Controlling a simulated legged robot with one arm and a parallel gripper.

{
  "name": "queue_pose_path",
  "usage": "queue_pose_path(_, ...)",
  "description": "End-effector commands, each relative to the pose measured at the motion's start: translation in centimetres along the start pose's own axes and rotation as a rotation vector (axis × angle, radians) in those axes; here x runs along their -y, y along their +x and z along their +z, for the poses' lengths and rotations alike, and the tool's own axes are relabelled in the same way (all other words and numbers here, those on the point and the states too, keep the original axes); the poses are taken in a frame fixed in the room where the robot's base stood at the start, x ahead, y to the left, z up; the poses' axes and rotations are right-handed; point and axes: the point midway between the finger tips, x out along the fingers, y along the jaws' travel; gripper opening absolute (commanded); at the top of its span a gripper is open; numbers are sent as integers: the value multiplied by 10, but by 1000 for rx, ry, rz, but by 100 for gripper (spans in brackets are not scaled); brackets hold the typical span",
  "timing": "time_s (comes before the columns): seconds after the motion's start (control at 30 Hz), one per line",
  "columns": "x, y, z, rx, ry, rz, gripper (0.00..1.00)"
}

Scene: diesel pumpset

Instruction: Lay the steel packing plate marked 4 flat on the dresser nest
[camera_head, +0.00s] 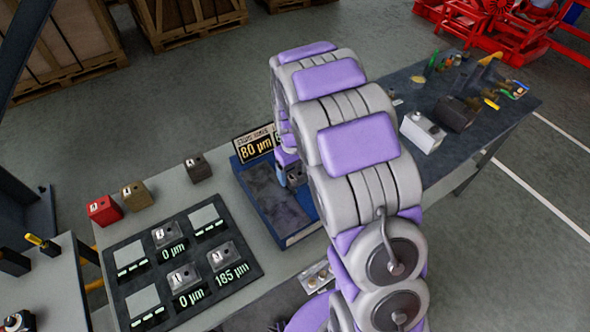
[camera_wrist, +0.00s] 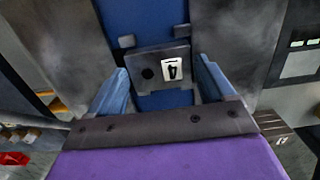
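The steel packing plate marked 4 (camera_wrist: 147,73) shows in the wrist view as a dark grey piece with a round hole and a white label. It lies between the two blue fingers of my gripper (camera_wrist: 161,78), close to both. I cannot tell whether the fingers press on it. The blue dresser (camera_head: 307,232) carries dark grey pads (camera_head: 272,196) and stands on the bench. My gripper (camera_head: 291,168) is low at its far side, partly hidden by my arm. In the wrist view a blue strip (camera_wrist: 150,18) and small dark tabs (camera_wrist: 126,41) lie just beyond the plate.
A black mat (camera_head: 255,268) holds several marked plates with micrometre readings. Red (camera_head: 104,210), brown (camera_head: 136,196) and dark (camera_head: 198,168) blocks stand along the bench's far edge. A sign reading 80 µm (camera_head: 256,145) stands behind the dresser. A second bench (camera_head: 520,105) is at right.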

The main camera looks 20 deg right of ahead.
Motion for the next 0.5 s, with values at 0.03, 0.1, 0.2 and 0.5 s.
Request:
queue_pose_path(0.03, 0, 0, 0, 0, 0, 0, 87)
queue_pose_path(0.1, 0, 0, 0, 1, 0, 0, 94)
queue_pose_path(0.2, 0, 0, 0, 1, 0, 0, 100)
queue_pose_path(0.5, 0, -6, 0, 2, 0, -1, 100)
